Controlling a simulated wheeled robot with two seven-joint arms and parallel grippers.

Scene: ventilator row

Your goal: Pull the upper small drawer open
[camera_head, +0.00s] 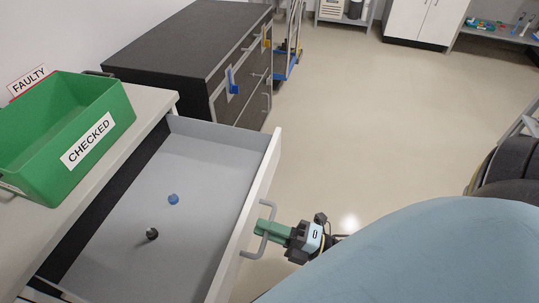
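The small drawer (210,140) is pulled out, showing its grey inside. Its front panel (262,180) faces right and carries a grey bar handle (268,212). My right gripper (265,228) is at the handle, its green fingers reaching across the bar and appearing closed on it. The gap between the fingers is hard to see from above. In the drawer lie a small blue piece (173,199) and a small black piece (152,233). My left gripper is not in view.
A green bin (60,140) labelled CHECKED, beside a FAULTY sign (28,80), stands on the pale worktop (150,100). A dark cabinet (190,45) stands behind the drawer. A large light-blue surface (420,255) fills the lower right. Open floor (370,120) lies between.

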